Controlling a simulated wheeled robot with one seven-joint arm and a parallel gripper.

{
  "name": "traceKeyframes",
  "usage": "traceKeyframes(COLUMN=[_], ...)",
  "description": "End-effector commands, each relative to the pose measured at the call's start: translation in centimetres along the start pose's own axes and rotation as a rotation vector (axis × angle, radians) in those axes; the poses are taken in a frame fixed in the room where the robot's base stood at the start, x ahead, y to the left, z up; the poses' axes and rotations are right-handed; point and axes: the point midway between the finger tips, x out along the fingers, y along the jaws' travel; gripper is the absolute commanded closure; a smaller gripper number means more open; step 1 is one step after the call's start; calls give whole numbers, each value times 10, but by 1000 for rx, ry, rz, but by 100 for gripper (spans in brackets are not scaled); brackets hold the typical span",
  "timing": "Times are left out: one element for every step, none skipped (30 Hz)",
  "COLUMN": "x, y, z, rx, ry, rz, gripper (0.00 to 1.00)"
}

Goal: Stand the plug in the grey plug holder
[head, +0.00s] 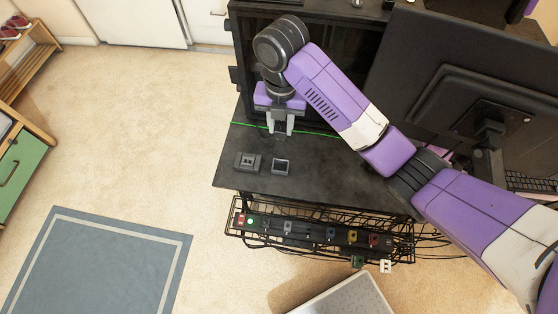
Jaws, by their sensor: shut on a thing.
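My gripper (282,125) points down over the back part of the dark desk, near the green line. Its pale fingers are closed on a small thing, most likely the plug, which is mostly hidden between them. A small grey square holder (281,165) with a hollow top lies on the desk, in front of my gripper and apart from it. Left of it sits a second grey block (248,162) with a raised middle. I cannot tell for certain which of the two is the plug holder.
The desk (325,178) is bare around the two grey pieces. A power strip (310,232) with several coloured plugs sits in a wire tray below the front edge. A green plug (358,262) and a white plug (385,266) hang there.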

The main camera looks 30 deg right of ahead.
Motion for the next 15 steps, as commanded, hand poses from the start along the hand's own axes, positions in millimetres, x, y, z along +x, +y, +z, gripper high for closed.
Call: traceKeyframes(x=[21, 29, 39, 46, 53, 60, 66, 71, 79, 86, 93, 102, 108, 108, 113], y=[1, 1, 1, 1, 1, 1, 1, 1, 0, 0, 0, 0, 0, -1, -1], z=[-3, -3, -3, -3, -3, -2, -2, -2, -2, -3, -2, -2, -2, -2, -2], rx=[-1, 1, 0, 1, 2, 1, 2, 2, 2, 2, 4, 3, 2, 4, 5], ry=[7, 6, 7, 5, 6, 4, 4, 3, 4, 5, 4, 4, 4, 4, 4], rz=[-1, 0, 1, 0, 0, 0, 1, 0, 0, -1, -1, -1, -1, -2, -3], gripper=[100, 100, 100, 100, 100, 100, 100, 100, 100, 100, 100, 100, 100, 100, 100])
